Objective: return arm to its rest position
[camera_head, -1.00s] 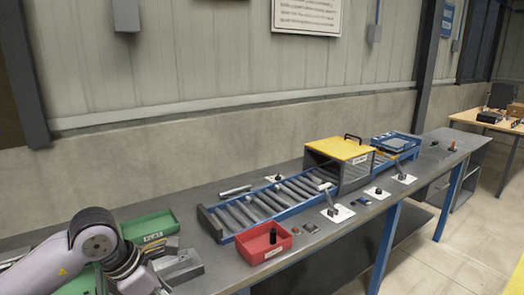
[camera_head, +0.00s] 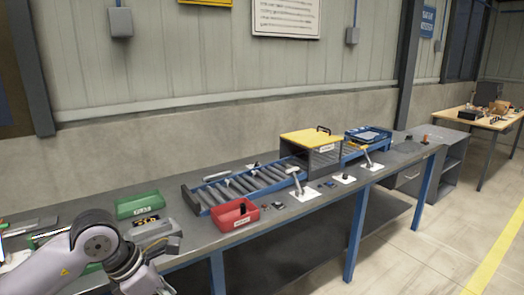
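My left arm (camera_head: 92,243) comes in at the lower left, in front of the near end of the workbench. Its wrist bends downward and its gripper runs off the bottom of the picture, so its fingers cannot be made out. My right arm and gripper do not show. A green bin (camera_head: 138,205) stands behind the arm, with a grey block-shaped fixture (camera_head: 152,232) beside the wrist. A red bin (camera_head: 236,216) with a dark part in it stands further right on the bench.
A roller conveyor (camera_head: 245,186) runs along the bench to a yellow-topped box (camera_head: 311,138). A blue tray (camera_head: 368,134) sits beyond it. Levers on white plates (camera_head: 304,194) line the front edge. A table (camera_head: 483,117) stands far right; the floor (camera_head: 420,240) in front is clear.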

